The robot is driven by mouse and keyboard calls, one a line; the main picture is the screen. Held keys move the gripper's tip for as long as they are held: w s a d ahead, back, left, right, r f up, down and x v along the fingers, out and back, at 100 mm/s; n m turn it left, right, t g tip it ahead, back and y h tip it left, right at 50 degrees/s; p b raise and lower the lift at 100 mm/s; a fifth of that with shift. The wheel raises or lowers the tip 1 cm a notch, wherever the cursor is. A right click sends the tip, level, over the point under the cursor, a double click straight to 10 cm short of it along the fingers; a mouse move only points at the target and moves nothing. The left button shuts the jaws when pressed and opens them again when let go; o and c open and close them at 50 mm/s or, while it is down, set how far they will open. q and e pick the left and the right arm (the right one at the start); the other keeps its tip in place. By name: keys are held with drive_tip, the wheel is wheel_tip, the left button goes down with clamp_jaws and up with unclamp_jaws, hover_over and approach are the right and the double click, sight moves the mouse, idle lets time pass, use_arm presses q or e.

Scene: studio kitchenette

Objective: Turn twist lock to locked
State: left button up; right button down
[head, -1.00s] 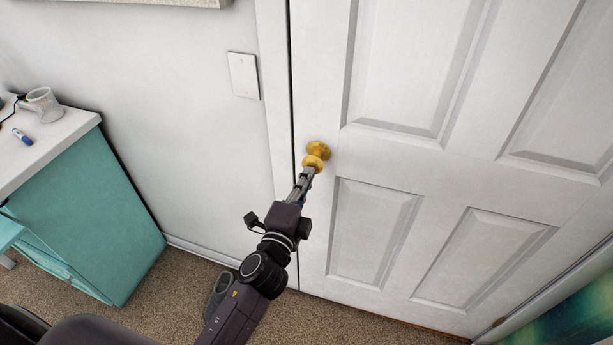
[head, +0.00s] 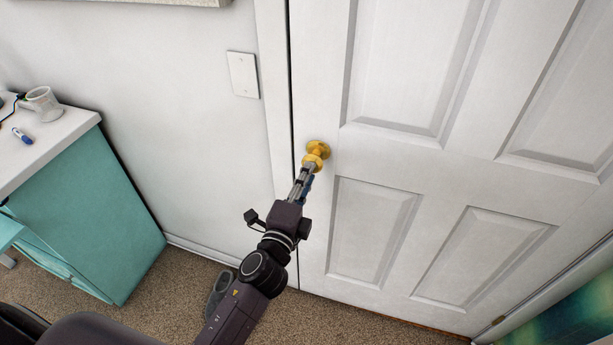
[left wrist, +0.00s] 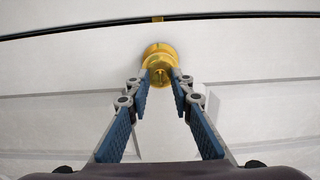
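The brass door knob (head: 317,151) sits on the white door (head: 400,160), near the door's left edge. In the left wrist view the knob (left wrist: 160,60) faces me, with a small round piece at the middle of its front; I cannot tell which way the lock is turned. My left gripper (head: 308,172) is just in front of the knob. In the left wrist view its blue-padded fingers (left wrist: 161,82) are apart, with tips at either side of the knob's front. I cannot tell whether they touch it. My right gripper is out of view.
A light switch plate (head: 243,75) is on the wall left of the door. Carpet (head: 190,275) covers the floor.

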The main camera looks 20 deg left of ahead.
use_arm(q)
drive_tip(key=shift+s, duration=0.1)
drive_tip(key=s, duration=1.1)
drive_tip(key=shift+s, duration=0.4)
drive_tip(key=s+d+f+n+g, duration=0.1)
drive_tip(key=s+f+n+g, duration=0.15)
drive_tip(key=f, duration=0.95)
drive_tip(key=s+d+f+n+g, duration=0.1)
drive_tip(key=s+f+n+g, duration=0.2)
drive_tip(key=f, duration=0.9)
drive_tip(key=s+d+f+n+g, duration=0.1)
drive_tip(key=s+f+n+g, duration=0.2)
drive_tip(key=f, duration=1)
drive_tip(key=s+a+f+n+g, duration=0.3)
drive_tip(key=s+f, duration=0.7)
drive_tip(key=s, duration=0.5)
drive_tip(key=s+a+f+n+g, duration=0.4)
drive_tip(key=s+f, duration=0.6)
drive_tip(key=s, duration=0.5)
drive_tip(key=shift+a+g, duration=0.75)
drive_tip(key=shift+a, duration=0.45)
